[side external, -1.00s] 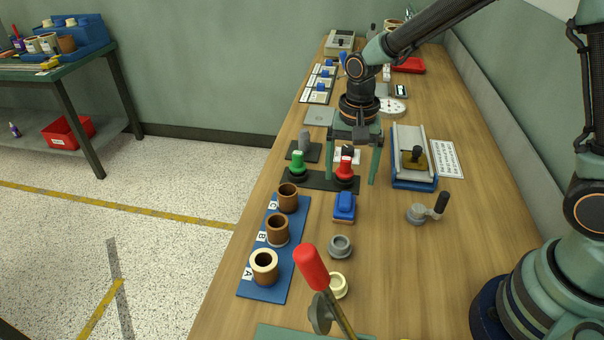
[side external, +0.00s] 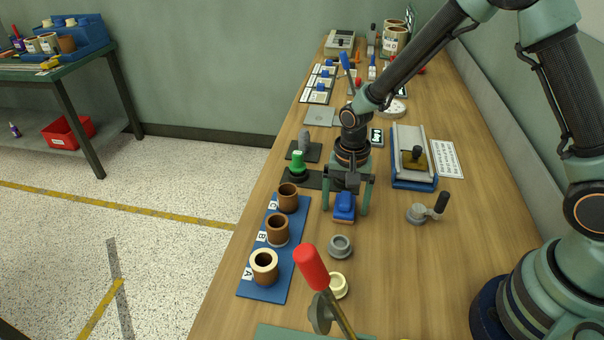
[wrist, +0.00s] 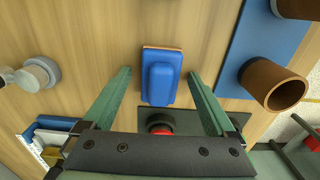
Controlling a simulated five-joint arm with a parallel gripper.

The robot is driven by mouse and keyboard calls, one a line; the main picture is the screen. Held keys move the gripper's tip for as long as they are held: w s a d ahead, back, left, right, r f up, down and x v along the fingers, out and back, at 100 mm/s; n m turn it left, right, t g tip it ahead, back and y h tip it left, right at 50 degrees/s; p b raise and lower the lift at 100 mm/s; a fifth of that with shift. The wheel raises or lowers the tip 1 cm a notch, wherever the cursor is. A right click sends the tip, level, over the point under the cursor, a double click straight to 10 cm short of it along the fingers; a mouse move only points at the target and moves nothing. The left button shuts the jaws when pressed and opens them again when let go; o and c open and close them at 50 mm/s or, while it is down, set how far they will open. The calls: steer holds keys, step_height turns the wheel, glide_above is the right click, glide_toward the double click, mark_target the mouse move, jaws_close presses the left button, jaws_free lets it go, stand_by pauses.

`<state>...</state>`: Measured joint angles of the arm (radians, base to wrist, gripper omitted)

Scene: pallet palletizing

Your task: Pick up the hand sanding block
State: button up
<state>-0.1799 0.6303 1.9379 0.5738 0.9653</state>
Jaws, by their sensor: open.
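The hand sanding block (side external: 344,207) is a blue block with a raised blue grip and a thin brown base. It lies on the wooden bench, right of the blue board with cups. My gripper (side external: 346,211) is open above it, one green finger on each side. In the wrist view the sanding block (wrist: 161,77) lies between and slightly beyond the open fingers of my gripper (wrist: 160,78), with a gap on both sides. No contact shows.
A blue board (side external: 263,291) holding brown cups is close on the left. A green knob (side external: 298,160) stands behind. A grey ring (side external: 340,245), a cream ring (side external: 337,285) and a red-handled lever (side external: 311,267) are in front. A grey crank (side external: 428,210) stands right, with clear bench between.

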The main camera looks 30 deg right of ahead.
mark_target(346, 197)
jaws_close()
steer(key=shift+r, duration=0.1)
step_height(346, 197, up, 20)
stand_by(0.6)
